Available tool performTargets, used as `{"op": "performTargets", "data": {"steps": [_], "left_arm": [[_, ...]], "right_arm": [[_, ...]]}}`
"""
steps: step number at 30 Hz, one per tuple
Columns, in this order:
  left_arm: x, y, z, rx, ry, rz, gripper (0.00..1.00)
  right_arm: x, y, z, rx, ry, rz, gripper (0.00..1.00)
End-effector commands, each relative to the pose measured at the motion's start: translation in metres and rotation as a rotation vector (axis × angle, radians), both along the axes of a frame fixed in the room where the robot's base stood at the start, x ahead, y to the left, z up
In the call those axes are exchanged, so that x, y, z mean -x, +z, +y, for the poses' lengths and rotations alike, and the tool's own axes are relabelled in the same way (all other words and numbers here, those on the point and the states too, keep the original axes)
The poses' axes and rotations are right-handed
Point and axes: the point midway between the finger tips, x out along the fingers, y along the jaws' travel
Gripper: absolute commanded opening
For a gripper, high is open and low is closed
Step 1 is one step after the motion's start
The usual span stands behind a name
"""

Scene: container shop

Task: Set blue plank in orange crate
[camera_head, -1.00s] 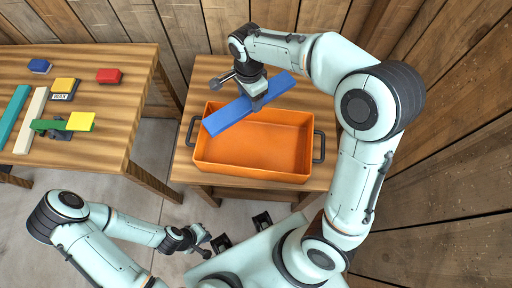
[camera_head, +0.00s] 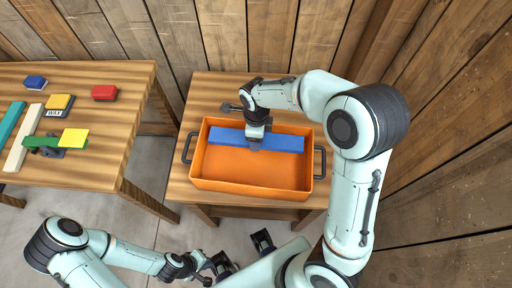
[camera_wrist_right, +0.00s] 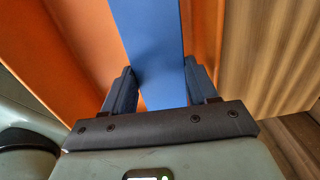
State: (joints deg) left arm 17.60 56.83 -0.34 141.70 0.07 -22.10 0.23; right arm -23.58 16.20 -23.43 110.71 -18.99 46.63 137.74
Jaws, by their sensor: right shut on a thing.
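The blue plank (camera_head: 284,143) is in my right gripper (camera_head: 255,144), which is shut across its middle. The plank runs left to right along the far side of the orange crate (camera_head: 250,186), within its outline. I cannot tell whether it touches the crate's floor. In the right wrist view the plank (camera_wrist_right: 152,40) stands between the two fingers (camera_wrist_right: 160,92), with the crate's orange wall (camera_wrist_right: 60,55) beside it. My left gripper (camera_head: 207,271) is low in the head view, away from the crate and empty; its jaw opening is too small to make out.
The crate stands on a wooden table (camera_head: 215,88) and has dark handles at both ends. A second wooden table (camera_head: 95,165) at left holds a red block (camera_head: 104,92), a blue block (camera_head: 35,82), a yellow block (camera_head: 59,101) and several planks. Wooden walls close the back and right.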

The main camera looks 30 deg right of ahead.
Motion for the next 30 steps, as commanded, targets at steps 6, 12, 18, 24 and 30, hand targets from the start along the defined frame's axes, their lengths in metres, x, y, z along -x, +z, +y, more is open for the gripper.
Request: {"op": "performTargets", "data": {"steps": [6,12,18,24,30], "left_arm": [[0.002,-0.004,0.0,0.0,0.0,0.002,0.0],[0.003,-0.008,0.0,0.0,0.0,0.003,0.0],[0.004,-0.01,0.0,0.0,0.0,0.004,0.0],[0.004,-0.009,0.0,0.0,0.0,0.004,0.0],[0.005,-0.012,0.0,0.0,0.0,0.006,0.0]], "right_arm": [[0.0,-0.029,0.0,0.001,0.0,-0.001,0.21],[0.0,-0.055,0.0,0.0,0.0,0.003,0.21],[0.0,-0.073,0.0,0.0,0.001,0.0,0.21],[-0.001,-0.072,0.0,-0.001,0.001,-0.002,0.21],[0.0,-0.076,0.0,0.0,0.001,-0.001,0.65]]}}
